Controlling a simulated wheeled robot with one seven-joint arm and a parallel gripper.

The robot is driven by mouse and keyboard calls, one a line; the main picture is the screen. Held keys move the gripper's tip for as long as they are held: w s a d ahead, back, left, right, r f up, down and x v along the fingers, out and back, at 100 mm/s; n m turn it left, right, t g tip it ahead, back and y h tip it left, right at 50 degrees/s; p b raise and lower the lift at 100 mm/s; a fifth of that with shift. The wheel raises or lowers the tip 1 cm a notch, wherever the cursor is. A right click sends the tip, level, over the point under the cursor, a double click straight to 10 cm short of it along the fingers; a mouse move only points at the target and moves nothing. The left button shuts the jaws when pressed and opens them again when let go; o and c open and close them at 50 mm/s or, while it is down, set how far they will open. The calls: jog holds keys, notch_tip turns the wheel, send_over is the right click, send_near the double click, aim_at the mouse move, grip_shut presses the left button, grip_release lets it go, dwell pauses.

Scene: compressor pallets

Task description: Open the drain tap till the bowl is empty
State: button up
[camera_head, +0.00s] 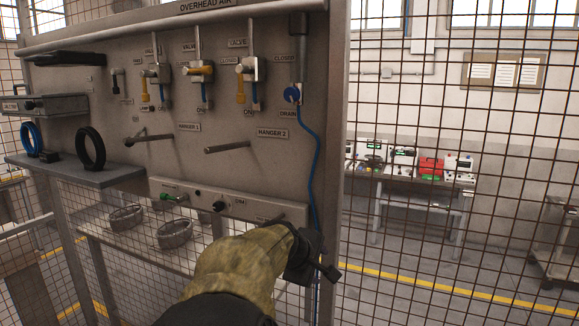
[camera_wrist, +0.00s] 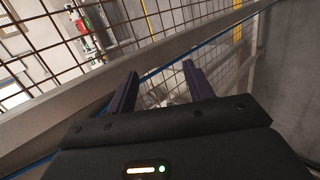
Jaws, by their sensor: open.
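The drain tap (camera_head: 292,94) is a blue knob on the right side of the grey panel, above a label reading DRAIN. A grey cylinder (camera_head: 299,48), which may be the bowl, stands above it; I cannot see any liquid level in it. A thin blue hose (camera_head: 316,170) runs down from the tap. My gripper (camera_head: 326,270) is at the panel's lower right, well below the tap. In the wrist view my gripper (camera_wrist: 158,82) has its two dark fingers apart with nothing held between them. The tap does not show in the wrist view.
A shelf (camera_head: 85,175) with black and blue rings is at left. Wire mesh (camera_head: 460,150) closes off the right side.

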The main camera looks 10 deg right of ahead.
aim_at(290, 96)
jog(key=s+a+r+n+t+h+p, duration=0.1)
jog(key=a+r, duration=0.4)
jog(key=r, duration=0.7)
jog(key=s+a+r+n+t+h+p, duration=0.1)
jog(key=s+a+r+t, duration=0.3)
jog(key=r, duration=0.9)
jog(key=s+a+r+n+t+h+p, duration=0.1)
jog(key=a+r, duration=0.5)
jog(key=r, duration=0.6)
jog(key=shift+s+a+r+n+t+h+p, duration=0.15)
jog(key=shift+s+a+n+t+h+p, duration=0.15)
jog(key=shift+s+n+t+p, duration=0.8)
jog(key=p+x, duration=0.6)
jog(key=x, duration=1.1)
jog(key=shift+p, duration=0.4)
jog(key=shift+w+d, duration=0.2)
jog(key=shift+w, duration=0.2)
jog(key=shift+f, duration=0.2)
jog(key=shift+c, duration=0.2)
jog(key=c, duration=0.9)
jog(key=shift+f, duration=0.1)
jog(key=shift+c, duration=0.2)
